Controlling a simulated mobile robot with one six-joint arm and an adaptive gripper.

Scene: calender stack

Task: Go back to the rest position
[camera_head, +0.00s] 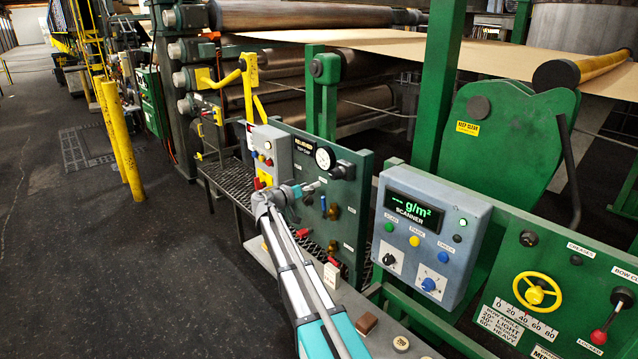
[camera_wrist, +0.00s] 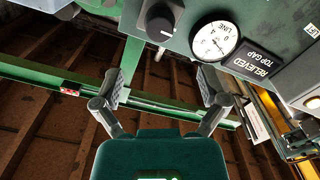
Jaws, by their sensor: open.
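My gripper (camera_head: 312,188) is at the end of my raised arm, in front of the dark green gauge panel (camera_head: 352,235). In the wrist view, the gripper (camera_wrist: 163,88) has its two fingers spread wide with nothing between them. A round white dial gauge (camera_head: 325,158) and a black knob (camera_head: 342,171) sit at the top of the panel. In the wrist view, the gauge (camera_wrist: 215,38) and the black knob (camera_wrist: 160,20) are above the fingertips, apart from them. I cannot tell the exact gap between the fingers and the panel.
A grey box with buttons (camera_head: 269,150) stands left of the panel. The grey scanner box (camera_head: 427,235) stands to its right. A small brown block (camera_head: 366,323) lies on the ledge below. A yellow post (camera_head: 122,135) stands at left. The dark floor (camera_head: 110,265) at left is clear.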

